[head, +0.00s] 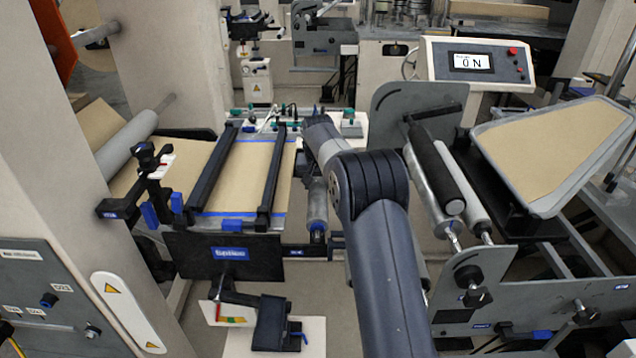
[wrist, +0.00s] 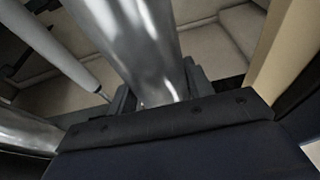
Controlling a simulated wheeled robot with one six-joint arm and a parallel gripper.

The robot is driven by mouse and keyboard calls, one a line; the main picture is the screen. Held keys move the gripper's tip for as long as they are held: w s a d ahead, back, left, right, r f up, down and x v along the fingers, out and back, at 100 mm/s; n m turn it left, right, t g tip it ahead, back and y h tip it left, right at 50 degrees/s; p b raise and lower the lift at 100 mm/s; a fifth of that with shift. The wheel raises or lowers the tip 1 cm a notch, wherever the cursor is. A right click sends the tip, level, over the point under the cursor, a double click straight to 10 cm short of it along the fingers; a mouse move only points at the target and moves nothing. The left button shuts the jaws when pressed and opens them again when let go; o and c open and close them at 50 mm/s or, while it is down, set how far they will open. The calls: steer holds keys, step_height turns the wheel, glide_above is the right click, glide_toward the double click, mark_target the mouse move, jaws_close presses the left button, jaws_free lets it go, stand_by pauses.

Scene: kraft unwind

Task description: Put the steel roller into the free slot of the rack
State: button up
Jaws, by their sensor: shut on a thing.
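In the wrist view, a large shiny steel roller (wrist: 130,40) runs from the top edge down between the two dark fingers of my gripper (wrist: 160,92). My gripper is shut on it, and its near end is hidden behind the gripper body. In the head view, my arm hides the gripper and its grip on the roller. A grey side plate (head: 425,98) stands at the right beside a black roller (head: 433,165) and a paler steel roller (head: 465,185). I cannot tell which opening is the rack's free slot.
A brown web table with dark rails (head: 275,180) lies left of my arm. A steel cylinder with a blue end (head: 318,203) sits at its right edge. A tan panel in a grey frame (head: 555,150) stands at the right. A display reading 0 N (head: 472,62) is behind.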

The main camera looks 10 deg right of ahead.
steer(key=shift+r+p, duration=3)
steer(key=shift+r, duration=0.85)
steer(key=shift+f, duration=0.1)
